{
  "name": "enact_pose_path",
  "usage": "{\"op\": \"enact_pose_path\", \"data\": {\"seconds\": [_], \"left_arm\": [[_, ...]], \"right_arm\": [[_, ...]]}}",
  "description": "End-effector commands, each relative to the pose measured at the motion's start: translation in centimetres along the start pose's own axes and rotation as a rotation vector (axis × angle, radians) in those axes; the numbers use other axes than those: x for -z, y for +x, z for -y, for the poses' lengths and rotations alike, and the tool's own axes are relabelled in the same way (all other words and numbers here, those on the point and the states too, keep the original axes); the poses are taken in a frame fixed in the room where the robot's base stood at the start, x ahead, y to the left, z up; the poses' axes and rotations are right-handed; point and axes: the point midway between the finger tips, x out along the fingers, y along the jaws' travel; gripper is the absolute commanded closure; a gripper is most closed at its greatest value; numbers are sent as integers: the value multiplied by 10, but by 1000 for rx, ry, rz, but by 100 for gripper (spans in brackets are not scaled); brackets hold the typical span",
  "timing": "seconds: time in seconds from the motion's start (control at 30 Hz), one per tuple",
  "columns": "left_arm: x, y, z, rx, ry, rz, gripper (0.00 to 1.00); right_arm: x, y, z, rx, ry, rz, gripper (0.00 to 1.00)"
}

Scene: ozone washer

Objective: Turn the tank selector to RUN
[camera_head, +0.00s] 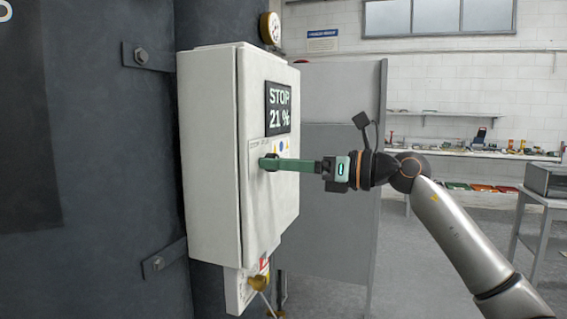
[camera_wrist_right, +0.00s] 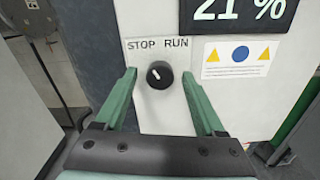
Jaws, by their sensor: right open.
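The tank selector is a small round black knob (camera_wrist_right: 160,80) with a short white mark, on a white panel below the printed words STOP and RUN. The mark looks tilted up and left, towards STOP. My right gripper (camera_head: 268,163) is open, its green fingers reaching to the front of the white control box (camera_head: 212,150). In the right wrist view the knob shows between the two fingers, with a gap on each side. In the head view the fingers mostly hide the knob. The display (camera_head: 278,108) reads STOP 21 %. My left gripper is not in view.
A warning label (camera_wrist_right: 238,58) sits right of the knob. A gauge (camera_head: 270,29) is above the box, and a brass valve (camera_head: 258,283) is below it. A grey partition (camera_head: 335,170) stands behind. Shelves with items line the back right wall.

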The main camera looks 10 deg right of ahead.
Motion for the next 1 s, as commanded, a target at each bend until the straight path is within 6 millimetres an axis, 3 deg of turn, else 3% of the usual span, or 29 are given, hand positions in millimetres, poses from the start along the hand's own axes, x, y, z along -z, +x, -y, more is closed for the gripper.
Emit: {"op": "enact_pose_path", "data": {"seconds": [0.1, 0.7, 1.0], "left_arm": [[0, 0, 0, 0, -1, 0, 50], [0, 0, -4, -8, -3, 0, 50], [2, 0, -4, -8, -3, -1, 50]], "right_arm": [[0, 0, 0, 0, 0, 0, 31], [0, -1, 0, 0, 0, 0, 98], [0, -1, 0, 0, 6, 0, 100]]}}
